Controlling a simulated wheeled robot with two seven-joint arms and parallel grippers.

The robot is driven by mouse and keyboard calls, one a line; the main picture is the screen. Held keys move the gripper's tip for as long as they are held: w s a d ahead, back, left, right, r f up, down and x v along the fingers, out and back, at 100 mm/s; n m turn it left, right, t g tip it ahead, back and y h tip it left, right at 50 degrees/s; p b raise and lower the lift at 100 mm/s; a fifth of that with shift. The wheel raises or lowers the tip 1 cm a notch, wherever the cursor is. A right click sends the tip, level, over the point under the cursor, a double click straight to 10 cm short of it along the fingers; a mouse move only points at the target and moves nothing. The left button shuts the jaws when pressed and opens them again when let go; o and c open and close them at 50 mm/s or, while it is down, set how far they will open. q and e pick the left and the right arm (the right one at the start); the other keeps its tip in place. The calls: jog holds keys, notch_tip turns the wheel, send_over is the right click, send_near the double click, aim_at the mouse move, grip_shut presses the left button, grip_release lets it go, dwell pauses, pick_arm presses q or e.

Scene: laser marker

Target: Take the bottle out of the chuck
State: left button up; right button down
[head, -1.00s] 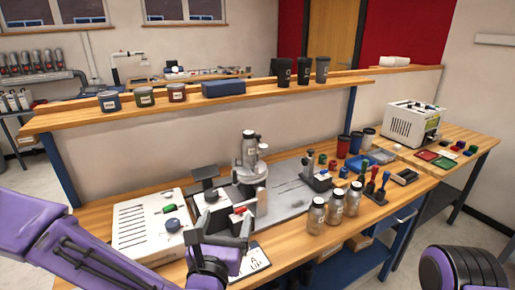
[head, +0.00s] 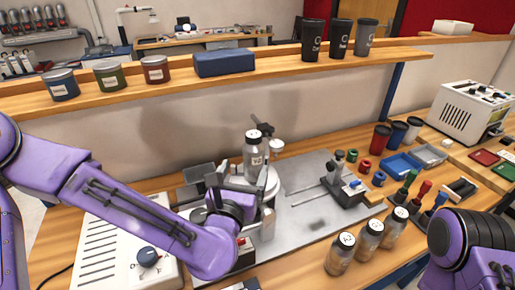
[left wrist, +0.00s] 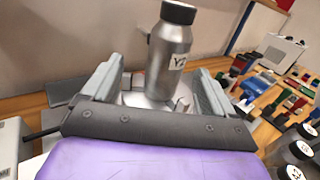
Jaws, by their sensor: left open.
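A silver bottle (head: 254,155) with a black cap stands upright in the round chuck (head: 268,186) of the laser marker. In the left wrist view the bottle (left wrist: 169,55) carries a white label and stands beyond my gripper, between the lines of its two fingers.
A white control box (head: 120,250) with a dial stands left of the grey marker plate (head: 318,215). Several silver bottles (head: 368,240) stand at the front right. A clamp fixture (head: 345,187) sits on the plate. The shelf (head: 200,85) behind holds tins and tumblers.

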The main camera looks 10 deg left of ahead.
aim_at(256, 151)
pick_arm(q)
jog(key=shift+w+r+p, duration=0.3)
jog(key=shift+w+p, duration=0.05)
jog(key=shift+w, duration=0.3)
jog(key=shift+w+d, duration=0.1)
jog(key=shift+w, duration=0.25)
jog(key=w+p, duration=0.1)
jog(key=w, duration=0.1)
jog(key=w+p, duration=0.1)
jog(key=w, duration=0.1)
jog(key=w+d+p, duration=0.1)
jog(key=w, duration=0.1)
jog(key=shift+f, duration=0.15)
pick_arm(e)
jog(key=r, duration=0.3)
jog(key=shift+s+r, duration=0.3)
jog(key=shift+s, duration=0.05)
pick_arm(q)
jog(key=c, duration=1.1)
